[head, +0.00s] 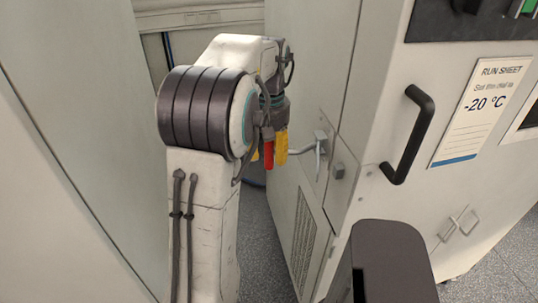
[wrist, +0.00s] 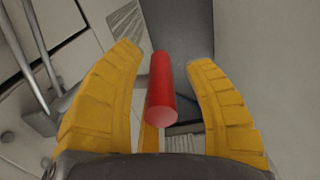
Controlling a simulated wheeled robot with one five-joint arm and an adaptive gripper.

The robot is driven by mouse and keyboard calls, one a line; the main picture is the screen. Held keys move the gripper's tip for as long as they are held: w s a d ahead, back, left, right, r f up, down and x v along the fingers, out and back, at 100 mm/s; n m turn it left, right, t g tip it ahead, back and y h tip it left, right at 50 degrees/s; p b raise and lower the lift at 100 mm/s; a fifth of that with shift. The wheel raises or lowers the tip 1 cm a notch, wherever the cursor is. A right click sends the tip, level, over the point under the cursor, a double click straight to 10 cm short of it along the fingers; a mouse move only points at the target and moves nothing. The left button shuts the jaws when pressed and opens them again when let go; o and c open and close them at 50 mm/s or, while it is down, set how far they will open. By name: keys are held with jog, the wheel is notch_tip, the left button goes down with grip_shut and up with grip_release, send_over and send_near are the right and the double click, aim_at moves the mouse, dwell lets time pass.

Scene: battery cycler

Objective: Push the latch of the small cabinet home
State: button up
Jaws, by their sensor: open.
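The small cabinet (head: 291,190) is the pale panel with a vent low on its side. Its latch (head: 320,143) is a grey metal bracket with a thin bent lever on the cabinet's face, next to a small grey block (head: 338,171). My gripper (head: 268,158) points down just left of the lever; I cannot tell whether it touches. Its yellow fingers stand apart in the wrist view (wrist: 166,58). A red rod (wrist: 160,85) lies between them with clear gaps on both sides. Grey metal bars (wrist: 40,65) at the wrist view's left may be the latch.
A larger pale cabinet with a black handle (head: 408,135) and a run sheet (head: 481,112) stands at the right. A pale wall panel (head: 75,130) closes the left. Speckled floor (head: 262,245) shows in the narrow gap between.

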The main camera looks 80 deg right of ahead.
jog(key=shift+f, duration=0.55)
jog(key=shift+o, duration=0.3)
grip_shut()
